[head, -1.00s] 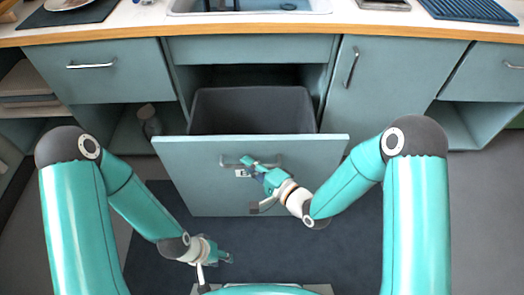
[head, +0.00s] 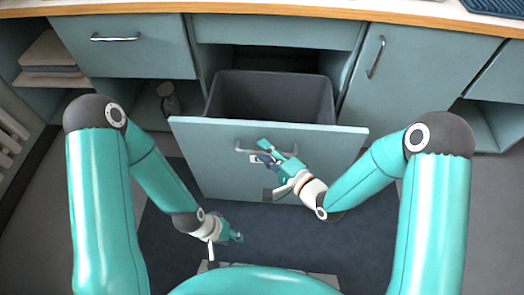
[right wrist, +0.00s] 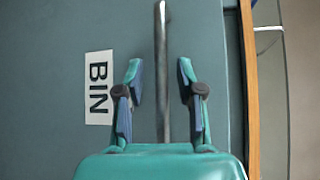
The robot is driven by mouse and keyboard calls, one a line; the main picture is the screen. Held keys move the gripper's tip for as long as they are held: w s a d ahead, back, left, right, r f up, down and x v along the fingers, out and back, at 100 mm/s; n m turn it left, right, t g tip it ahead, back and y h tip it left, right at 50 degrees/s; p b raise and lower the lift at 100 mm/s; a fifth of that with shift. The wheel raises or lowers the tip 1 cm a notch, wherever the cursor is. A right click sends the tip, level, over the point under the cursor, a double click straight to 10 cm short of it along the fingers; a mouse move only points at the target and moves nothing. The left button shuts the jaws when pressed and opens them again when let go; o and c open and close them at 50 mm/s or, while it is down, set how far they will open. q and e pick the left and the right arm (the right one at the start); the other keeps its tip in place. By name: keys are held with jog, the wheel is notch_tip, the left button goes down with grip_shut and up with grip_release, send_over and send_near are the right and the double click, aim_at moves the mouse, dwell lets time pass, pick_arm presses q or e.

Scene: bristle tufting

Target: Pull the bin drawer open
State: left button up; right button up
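The bin drawer (head: 225,165) stands pulled out from under the counter, with a dark grey bin (head: 275,97) showing behind its front panel. Its bar handle (head: 243,150) runs across the upper front, partly hidden by my right gripper. My right gripper (head: 268,152) is at the handle. In the right wrist view the handle (right wrist: 162,40) runs between the two fingers of my right gripper (right wrist: 159,78), with a gap on each side, so it is open around the bar. A BIN label (right wrist: 98,88) is beside it. My left gripper (head: 237,237) hangs low, away from the drawer; its fingers are too small to judge.
A closed drawer (head: 130,55) is at the left, and a closed cupboard door (head: 400,85) is at the right. The wooden counter edge (head: 260,10) runs along the top. A dark mat (head: 290,235) covers the floor before the drawer. A bottle (head: 168,98) stands in an open compartment at left.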

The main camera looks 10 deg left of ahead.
jog(key=f+v, duration=0.1)
jog(key=v, duration=0.6)
jog(key=shift+s+d+r, duration=0.2)
jog(key=shift+r, duration=0.25)
jog(key=shift+f, duration=0.15)
jog(key=s+d+f+n+g+h, duration=0.2)
jog(key=d+f+h, duration=0.1)
jog(key=f, duration=0.4)
jog(key=s+d+f+n+g+h, duration=0.2)
jog(key=d+f+g+h, duration=0.15)
jog(key=f, duration=0.25)
jog(key=s+d+f+n+g+h, duration=0.2)
jog(key=s+d+f+n+g, duration=0.3)
jog(key=s, duration=0.5)
notch_tip(320, 180, up, 28)
jog(key=m+p, duration=0.1)
jog(key=p, duration=2.7)
jog(key=shift+s+a+f+p, duration=0.2)
jog(key=shift+s+a+p, duration=0.1)
jog(key=shift+p, duration=0.1)
jog(key=shift+w, duration=0.1)
